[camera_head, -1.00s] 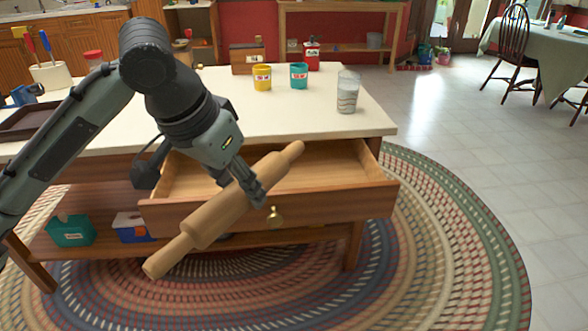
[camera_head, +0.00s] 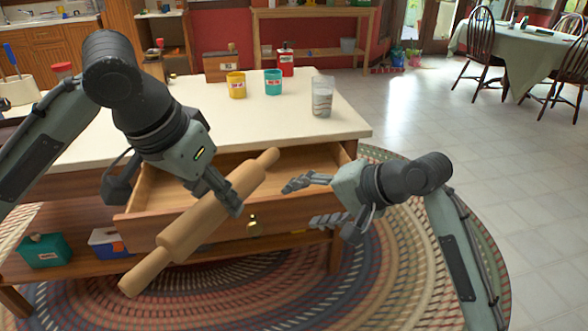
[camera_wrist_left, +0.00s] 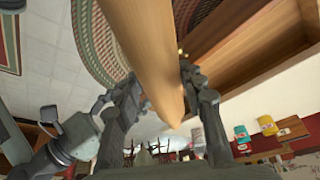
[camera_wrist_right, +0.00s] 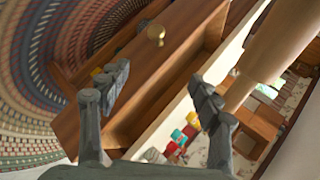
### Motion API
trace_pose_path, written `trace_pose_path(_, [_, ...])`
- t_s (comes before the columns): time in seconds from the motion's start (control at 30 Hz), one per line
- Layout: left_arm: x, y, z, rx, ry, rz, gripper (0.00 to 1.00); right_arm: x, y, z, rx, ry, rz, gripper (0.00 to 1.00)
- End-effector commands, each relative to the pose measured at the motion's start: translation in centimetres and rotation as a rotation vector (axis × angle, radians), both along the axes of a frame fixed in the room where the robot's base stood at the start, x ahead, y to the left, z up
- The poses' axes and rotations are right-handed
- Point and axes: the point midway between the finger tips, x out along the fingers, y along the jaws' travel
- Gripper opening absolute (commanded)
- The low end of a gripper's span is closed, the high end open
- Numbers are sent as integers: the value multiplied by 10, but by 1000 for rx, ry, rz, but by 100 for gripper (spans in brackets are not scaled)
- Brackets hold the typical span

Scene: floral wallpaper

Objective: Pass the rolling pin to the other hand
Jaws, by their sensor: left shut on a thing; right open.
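The wooden rolling pin (camera_head: 200,228) hangs tilted in front of the open drawer, its upper handle towards the right in the head view. My left gripper (camera_head: 226,196) is shut on its body near the upper end. The pin also runs between the fingers in the left wrist view (camera_wrist_left: 150,50). My right gripper (camera_head: 305,202) is open and empty, to the right of the pin and apart from it, with its fingers pointing left. In the right wrist view the pin (camera_wrist_right: 275,45) shows at the upper right, beside one finger and not between the fingers.
The open drawer (camera_head: 290,214) with a brass knob sits just behind both grippers. A teal box (camera_head: 44,251) rests on the lower shelf.

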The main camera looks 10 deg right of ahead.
Motion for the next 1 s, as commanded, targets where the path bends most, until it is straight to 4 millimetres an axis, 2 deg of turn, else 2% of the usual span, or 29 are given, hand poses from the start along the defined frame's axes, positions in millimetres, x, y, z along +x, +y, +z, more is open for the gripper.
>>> trace_pose_path(0.03, [0, 0, 1, -1, -2, 0, 19, -6, 8, 31, 36, -15, 11, 64])
trace_pose_path(0.1, [0, 0, 1, -1, -2, 0, 19, -20, 18, 62, 82, -13, 27, 64])
trace_pose_path(0.2, [0, 0, 1, -1, -2, 0, 19, -41, 29, 98, 127, -6, 50, 64])
trace_pose_path(0.3, [0, 0, 1, -1, -2, 0, 19, -61, 37, 121, 152, 1, 69, 64])
trace_pose_path(0.4, [0, 0, 1, -1, -2, 0, 19, -74, 41, 133, 164, 9, 82, 64])
trace_pose_path(0.57, [0, 0, 1, -1, -2, 0, 19, -77, 48, 133, 169, 19, 88, 64])
trace_pose_path(1.0, [0, 0, 1, -1, -2, 0, 19, -37, 99, 91, 171, 21, 86, 64])
